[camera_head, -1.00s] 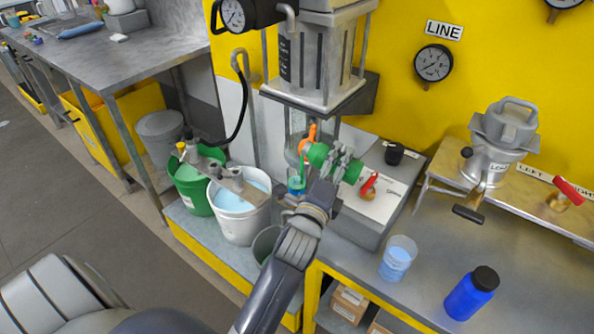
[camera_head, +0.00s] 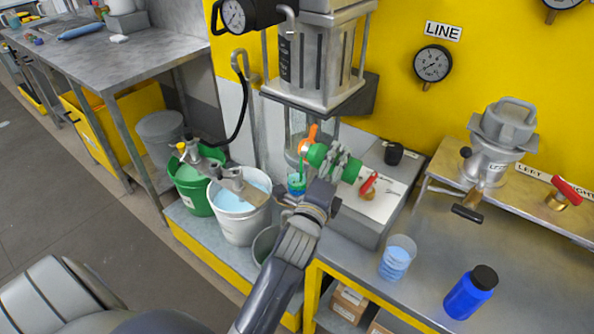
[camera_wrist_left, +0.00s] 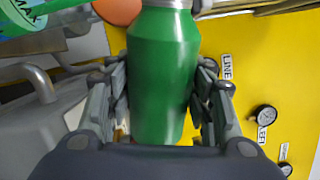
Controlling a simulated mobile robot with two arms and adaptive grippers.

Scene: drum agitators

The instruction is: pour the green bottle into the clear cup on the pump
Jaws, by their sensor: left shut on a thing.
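My left gripper (camera_head: 335,168) is shut around the green bottle (camera_head: 318,155), which lies tipped on its side with its mouth end to the left. The bottle also fills the middle of the left wrist view (camera_wrist_left: 163,75) between the two fingers. The small clear cup (camera_head: 297,187) stands below the mouth end, with blue-green contents. A thin green streak runs between the mouth and the cup. In the left wrist view a green area marked MAX (camera_wrist_left: 22,18) shows at the top left. My right gripper is not in view.
An orange part (camera_head: 309,134) sits just behind the bottle's mouth. The grey pump box (camera_head: 365,215) with a red-handled valve (camera_head: 368,183) is close right. A clear beaker (camera_head: 397,257) of blue liquid and a blue bottle (camera_head: 470,293) stand on the bench. Buckets (camera_head: 240,215) stand left.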

